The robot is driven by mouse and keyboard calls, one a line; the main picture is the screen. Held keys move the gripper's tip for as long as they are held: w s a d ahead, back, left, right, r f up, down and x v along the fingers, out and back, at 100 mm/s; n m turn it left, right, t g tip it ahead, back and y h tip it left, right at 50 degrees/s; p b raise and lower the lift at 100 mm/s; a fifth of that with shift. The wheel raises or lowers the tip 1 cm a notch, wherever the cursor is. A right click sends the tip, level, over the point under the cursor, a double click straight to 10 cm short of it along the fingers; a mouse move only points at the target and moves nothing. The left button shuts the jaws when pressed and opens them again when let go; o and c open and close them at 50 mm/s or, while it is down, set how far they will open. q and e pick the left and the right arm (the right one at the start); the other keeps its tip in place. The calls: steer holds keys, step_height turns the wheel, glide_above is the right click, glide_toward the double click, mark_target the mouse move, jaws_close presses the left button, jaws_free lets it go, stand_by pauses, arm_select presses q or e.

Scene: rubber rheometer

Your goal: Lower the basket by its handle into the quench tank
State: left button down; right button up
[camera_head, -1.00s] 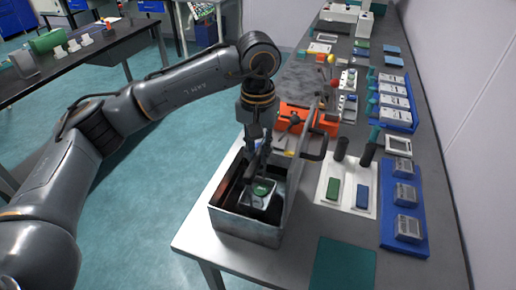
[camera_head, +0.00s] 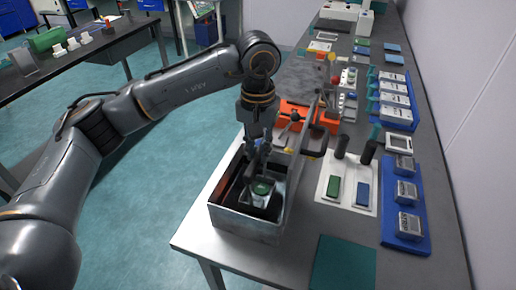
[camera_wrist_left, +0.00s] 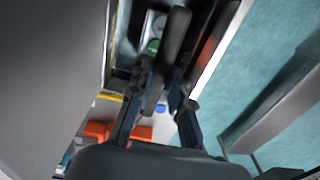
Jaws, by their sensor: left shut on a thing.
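The quench tank (camera_head: 247,229) is an open grey metal box at the near left edge of the bench. My left gripper (camera_head: 257,158) is above its opening, pointing down, shut on the dark basket handle (camera_wrist_left: 174,42). The small basket (camera_head: 266,203) hangs below the fingers, within the outline of the tank walls, with a green item inside. Its depth and whether it touches the tank floor cannot be told. In the left wrist view, the gripper (camera_wrist_left: 160,85) straddles the handle and partly hides the basket (camera_wrist_left: 152,28). My right gripper is not in view.
A raised grey panel (camera_head: 299,165) stands along the tank's right side. An orange device (camera_head: 299,116) is behind it. A white tray (camera_head: 335,205) with dark upright handles and a blue tray (camera_head: 416,244) stand to the right. A green mat (camera_head: 343,264) lies in front.

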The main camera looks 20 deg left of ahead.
arm_select(q)
steer(key=shift+f+b, duration=0.35)
steer(key=c, duration=1.2)
jaws_free()
steer(key=shift+o, duration=0.2)
step_height(320, 180, up, 12)
